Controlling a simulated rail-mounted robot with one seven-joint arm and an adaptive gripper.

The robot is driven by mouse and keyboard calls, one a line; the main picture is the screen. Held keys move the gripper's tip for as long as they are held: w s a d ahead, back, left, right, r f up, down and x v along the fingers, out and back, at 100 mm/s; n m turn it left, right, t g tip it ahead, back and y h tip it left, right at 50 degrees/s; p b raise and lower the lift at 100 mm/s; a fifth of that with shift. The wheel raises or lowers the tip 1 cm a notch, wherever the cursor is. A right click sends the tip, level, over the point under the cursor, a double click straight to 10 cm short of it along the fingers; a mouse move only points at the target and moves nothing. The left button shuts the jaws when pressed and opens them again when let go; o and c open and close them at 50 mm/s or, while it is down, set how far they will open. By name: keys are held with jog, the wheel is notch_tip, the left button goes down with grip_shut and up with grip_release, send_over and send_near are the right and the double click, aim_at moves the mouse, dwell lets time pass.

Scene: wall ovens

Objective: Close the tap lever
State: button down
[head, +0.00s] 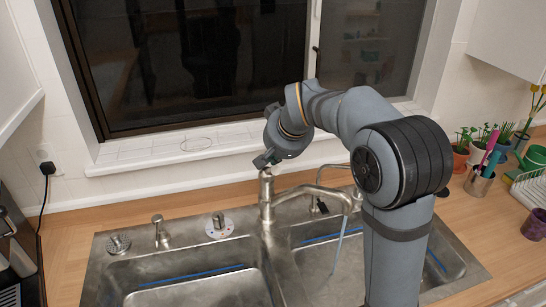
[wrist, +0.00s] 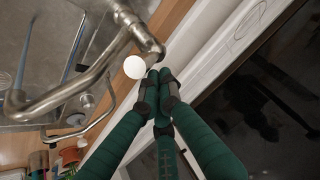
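The metal tap stands behind the double sink in the head view, with its upright body (head: 266,200) left of centre and its spout (head: 318,190) reaching right. My gripper (head: 265,162) is just above the top of the tap body, pointing down. In the wrist view, the two fingertips of my gripper (wrist: 157,88) are together, with nothing seen between them. The tap's metal pipe (wrist: 85,80) runs to the left of them. A round white spot (wrist: 135,67) lies close beside the fingertips; I cannot tell what it is. I cannot clearly make out the lever, or whether my gripper touches it.
The window sill (head: 200,145) and dark window rise close behind the tap. Sink fittings, including a soap pump (head: 160,232), stand to the left. Potted plants (head: 465,145) and a cup of utensils (head: 479,180) are at the right.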

jog(key=shift+s+d+f+b, duration=0.1)
jog(key=shift+s+f+b, duration=0.45)
jog(key=shift+s+f, duration=0.15)
jog(key=r+p, duration=0.1)
jog(key=w+r+p, duration=0.2)
jog(key=r+p, duration=0.1)
jog(key=shift+w+r, duration=0.1)
jog(key=shift+w, duration=0.15)
jog(key=shift+s+d+r+b, duration=0.2)
jog(key=shift+r+b, duration=0.1)
jog(key=shift+b, duration=0.15)
jog(key=b+v, duration=0.1)
jog(key=v, duration=0.8)
jog(key=shift+s+f, duration=0.35)
jog(key=shift+d, duration=0.1)
